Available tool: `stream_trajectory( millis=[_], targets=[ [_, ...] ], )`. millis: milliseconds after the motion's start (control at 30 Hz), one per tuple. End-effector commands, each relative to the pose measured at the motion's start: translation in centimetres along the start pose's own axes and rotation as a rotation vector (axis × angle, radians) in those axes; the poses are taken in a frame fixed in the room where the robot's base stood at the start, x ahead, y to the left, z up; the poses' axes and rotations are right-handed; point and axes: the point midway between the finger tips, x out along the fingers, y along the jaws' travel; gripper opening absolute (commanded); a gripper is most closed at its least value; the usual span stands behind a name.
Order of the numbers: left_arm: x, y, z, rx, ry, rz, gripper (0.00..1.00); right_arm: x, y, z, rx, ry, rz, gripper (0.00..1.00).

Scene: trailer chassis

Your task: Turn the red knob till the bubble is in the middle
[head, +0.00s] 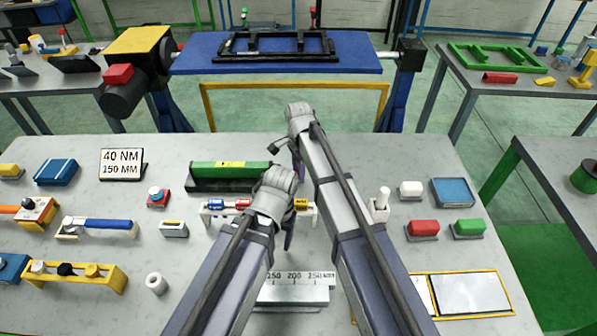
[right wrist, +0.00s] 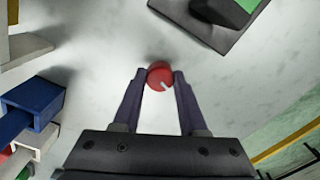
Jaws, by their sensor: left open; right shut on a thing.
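The red knob (right wrist: 160,76) shows in the right wrist view between the fingertips of my right gripper (right wrist: 159,80), which is shut on it. A pale mark shows on its face. In the head view the knob is hidden by my arms. A long green level (head: 222,170) on a dark base lies just left of my right arm, with a small yellow patch on top; the bubble is too small to make out. One green end (right wrist: 238,5) shows in the right wrist view. My left gripper (head: 289,236) is open, pointing down near the rack, with its fingers partly hidden.
A white rack with red, blue and yellow parts (head: 215,205) stands in front of the level. A ruler block (head: 292,290) lies nearer. A "40 NM 150 MM" sign (head: 122,163) stands left. Red (head: 423,228) and green (head: 469,227) blocks sit right. Bare table lies around the knob.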

Motion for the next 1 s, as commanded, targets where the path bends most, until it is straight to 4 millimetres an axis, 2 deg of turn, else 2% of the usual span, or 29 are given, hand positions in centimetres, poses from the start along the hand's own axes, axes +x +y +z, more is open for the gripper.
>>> stream_trajectory(
  millis=[467, 1000],
  targets=[
    [0.00, 0.00, 0.00, 0.000, 0.000, 0.000, 0.68, 0.00, 0.01, 0.01, -0.068, 0.000, 0.000, 0.00],
    [0.01, 0.00, 0.00, 0.000, 0.000, 0.000, 0.68, 0.01, 0.01, 0.01, -0.533, 0.000, 0.000, 0.00]
  ],
)
